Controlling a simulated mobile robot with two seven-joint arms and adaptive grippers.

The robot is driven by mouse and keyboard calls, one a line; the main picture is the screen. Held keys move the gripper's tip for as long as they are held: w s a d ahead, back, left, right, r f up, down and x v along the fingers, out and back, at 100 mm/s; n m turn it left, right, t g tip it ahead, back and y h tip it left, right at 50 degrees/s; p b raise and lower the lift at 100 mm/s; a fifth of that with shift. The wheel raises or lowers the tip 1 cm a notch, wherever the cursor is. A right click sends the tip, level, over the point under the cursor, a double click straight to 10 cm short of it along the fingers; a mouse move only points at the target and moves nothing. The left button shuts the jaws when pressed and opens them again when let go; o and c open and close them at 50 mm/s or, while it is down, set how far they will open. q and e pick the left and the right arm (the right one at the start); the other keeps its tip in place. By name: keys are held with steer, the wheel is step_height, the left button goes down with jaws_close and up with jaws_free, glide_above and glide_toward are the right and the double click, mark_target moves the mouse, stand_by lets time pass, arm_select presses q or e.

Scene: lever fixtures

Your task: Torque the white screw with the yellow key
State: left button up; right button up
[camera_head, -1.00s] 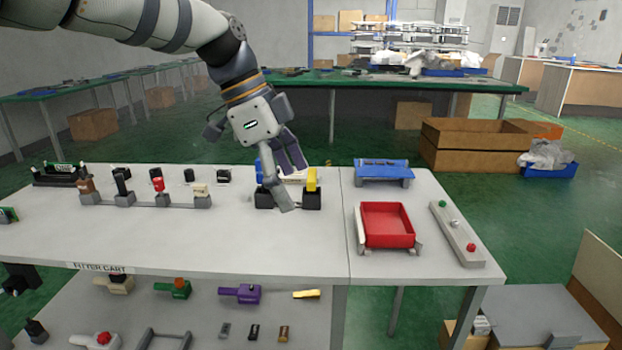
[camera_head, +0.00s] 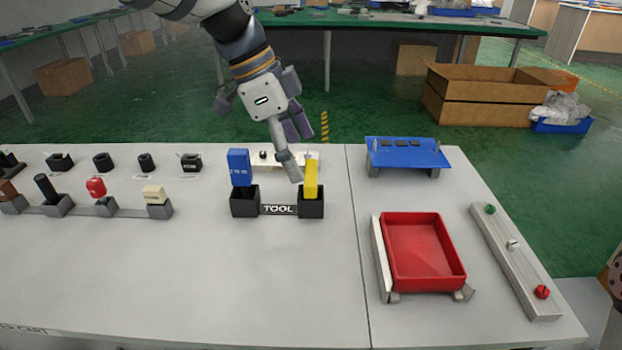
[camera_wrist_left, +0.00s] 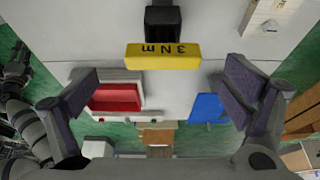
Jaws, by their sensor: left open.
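The yellow key (camera_head: 311,178) stands upright in the right slot of the black tool holder (camera_head: 278,210). It also shows in the left wrist view as a yellow block (camera_wrist_left: 163,57) marked "3 Nm". The white screw (camera_head: 513,245) sits mid-way along a grey bar (camera_head: 500,232) at the table's right, between a green and a red screw. My left gripper (camera_head: 294,148) is open beside the yellow key, behind and left of it in the head view. In the left wrist view the key appears between the wide-apart fingers (camera_wrist_left: 160,95), gripped by neither.
A blue key (camera_head: 239,167) stands in the holder's left slot. A red tray (camera_head: 425,255) lies between the holder and the screw bar, with a blue rack (camera_head: 405,155) behind it. Small fixtures (camera_head: 97,188) line the left. The front middle of the table is clear.

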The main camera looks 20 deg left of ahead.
mark_target(308, 171)
arm_select(q)
steer(key=x, duration=0.5)
steer(key=shift+w+d+f, duration=0.1)
steer(key=shift+w+f, duration=0.1)
steer(key=shift+f, duration=0.15)
steer(key=c, duration=1.3)
steer(key=shift+r, duration=0.1)
